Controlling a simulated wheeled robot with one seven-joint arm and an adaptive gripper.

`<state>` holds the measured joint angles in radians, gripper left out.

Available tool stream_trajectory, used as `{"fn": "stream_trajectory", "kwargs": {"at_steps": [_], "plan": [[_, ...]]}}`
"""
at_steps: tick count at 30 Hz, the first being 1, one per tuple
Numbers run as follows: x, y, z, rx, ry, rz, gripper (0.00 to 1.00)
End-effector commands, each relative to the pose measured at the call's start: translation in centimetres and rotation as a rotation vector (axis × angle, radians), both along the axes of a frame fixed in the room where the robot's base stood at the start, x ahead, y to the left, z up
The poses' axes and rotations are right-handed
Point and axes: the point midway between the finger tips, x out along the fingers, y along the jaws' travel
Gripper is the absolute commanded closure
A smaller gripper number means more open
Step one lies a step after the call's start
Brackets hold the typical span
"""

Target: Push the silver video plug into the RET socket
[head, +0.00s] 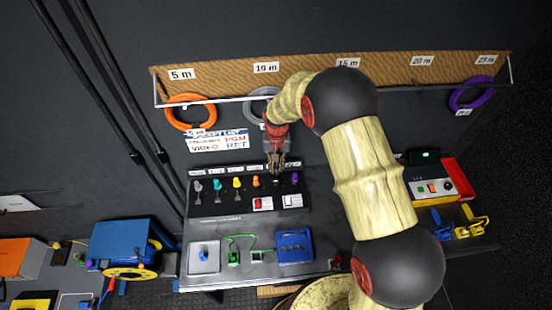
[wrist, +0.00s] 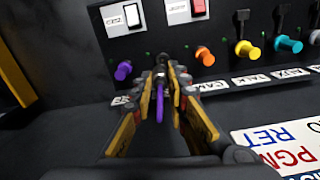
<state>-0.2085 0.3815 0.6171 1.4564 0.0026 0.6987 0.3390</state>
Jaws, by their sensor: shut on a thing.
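My gripper (wrist: 166,92) is shut on a slim plug (wrist: 160,82), which looks dark and silvery with a purple tail running back between the fingers. The plug points at the dark panel (wrist: 140,52), between a purple plug (wrist: 124,70) and an orange plug (wrist: 206,56). Its tip is close to the panel face; I cannot tell whether it is inside a socket. The socket behind it is hidden. In the head view my gripper (head: 277,165) is at the back edge of the socket panel (head: 225,207), and the held plug is too small to make out.
Yellow (head: 237,184), teal (head: 217,185) and grey (head: 197,187) plugs stand along the same row. A sign with VIDEO, PGM and RET (head: 218,141) is behind the panel. White (head: 292,201) and red (head: 263,204) switches sit in front. A cable rack (head: 400,75) runs along the back.

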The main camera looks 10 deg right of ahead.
Motion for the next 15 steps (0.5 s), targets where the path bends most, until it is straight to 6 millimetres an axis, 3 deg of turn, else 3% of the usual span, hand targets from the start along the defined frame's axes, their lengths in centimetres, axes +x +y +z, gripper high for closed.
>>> {"fn": "stream_trajectory", "kwargs": {"at_steps": [1, 6, 15], "plan": [[0.9, 0.3, 1.0, 0.004, -0.021, 0.002, 1.0], [1.2, 0.4, 1.2, 0.006, -0.027, 0.003, 1.0], [1.2, 0.4, 0.1, 0.006, -0.029, 0.004, 1.0]]}}
